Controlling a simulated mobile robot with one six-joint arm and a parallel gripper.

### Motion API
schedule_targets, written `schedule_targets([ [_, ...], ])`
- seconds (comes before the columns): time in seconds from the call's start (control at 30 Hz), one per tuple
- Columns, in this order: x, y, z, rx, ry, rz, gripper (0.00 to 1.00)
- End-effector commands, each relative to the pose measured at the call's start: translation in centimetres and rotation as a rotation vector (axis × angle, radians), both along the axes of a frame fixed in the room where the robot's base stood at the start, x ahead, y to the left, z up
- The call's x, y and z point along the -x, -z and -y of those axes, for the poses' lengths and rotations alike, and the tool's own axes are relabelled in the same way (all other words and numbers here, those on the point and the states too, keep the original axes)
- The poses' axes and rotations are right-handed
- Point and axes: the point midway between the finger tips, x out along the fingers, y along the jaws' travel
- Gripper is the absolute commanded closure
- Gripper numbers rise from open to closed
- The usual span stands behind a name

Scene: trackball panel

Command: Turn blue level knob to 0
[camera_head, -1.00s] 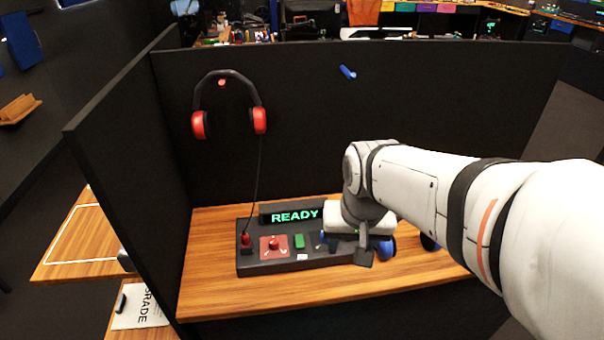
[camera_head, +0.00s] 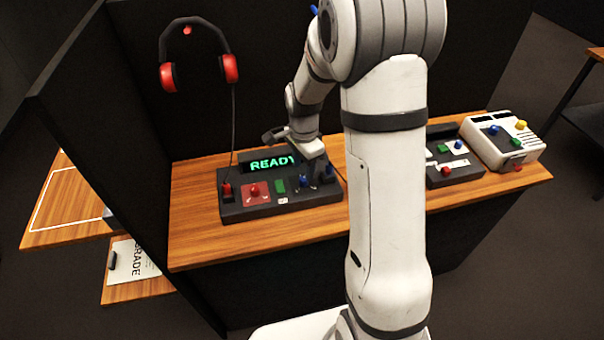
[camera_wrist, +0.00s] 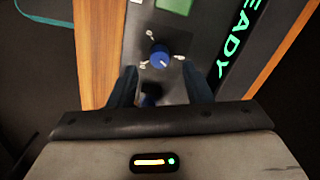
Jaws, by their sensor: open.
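The blue level knob (camera_wrist: 160,56) is on the dark panel (camera_wrist: 133,45), with small white labels around it. Its pale pointer mark seems to face the lower right in the wrist view; the labels are too small to read. In the head view the knob (camera_head: 303,182) is right of the green button. My gripper (camera_wrist: 159,80) is open and empty. Its dark fingers are apart, above the panel, with the knob just beyond the tips. A dark blue part (camera_wrist: 150,90) shows between the fingers. In the head view the gripper (camera_head: 322,168) is over the panel's right end.
The green button (camera_head: 279,185), red button (camera_head: 255,189) and red plug (camera_head: 226,189) sit left of the knob. The READY display (camera_head: 272,163) stands behind. Headphones (camera_head: 231,68) hang on the partition. Another control box (camera_head: 505,142) stands farther right.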

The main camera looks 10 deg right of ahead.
Motion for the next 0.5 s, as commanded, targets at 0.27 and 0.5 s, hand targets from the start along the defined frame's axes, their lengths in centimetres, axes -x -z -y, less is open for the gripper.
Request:
schedule_targets([
  [0.27,0.1,3.7,0.0,0.000,-0.001,-0.002,0.55],
  [0.5,0.0,4.3,0.1,0.000,-0.001,0.001,0.55],
])
